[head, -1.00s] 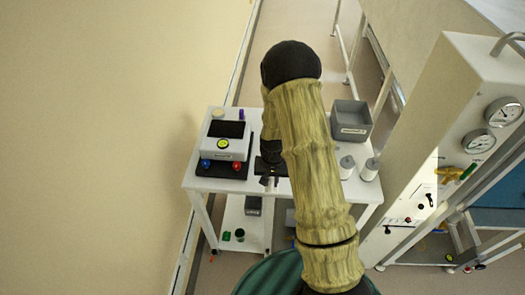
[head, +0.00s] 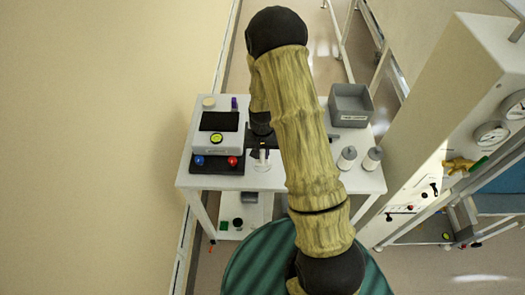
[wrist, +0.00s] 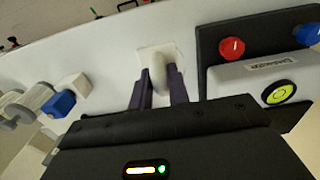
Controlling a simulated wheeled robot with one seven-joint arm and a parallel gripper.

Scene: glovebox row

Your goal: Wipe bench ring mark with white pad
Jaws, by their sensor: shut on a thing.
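My gripper (wrist: 160,84) is shut on the raised white grip of the white pad (wrist: 146,52), seen in the wrist view. The pad is over the white bench top (wrist: 105,58), at or very near its surface; I cannot tell whether it touches. In the head view my gripper (head: 260,160) is low over the bench (head: 290,179), right of the black mat. My arm covers part of the bench there. I cannot make out the ring mark in either view; the pad, gripper or arm may hide it.
White and blue blocks (wrist: 61,103) lie left in the wrist view. Two white jars (head: 347,158) and a grey bin (head: 350,105) stand on the bench's right side.

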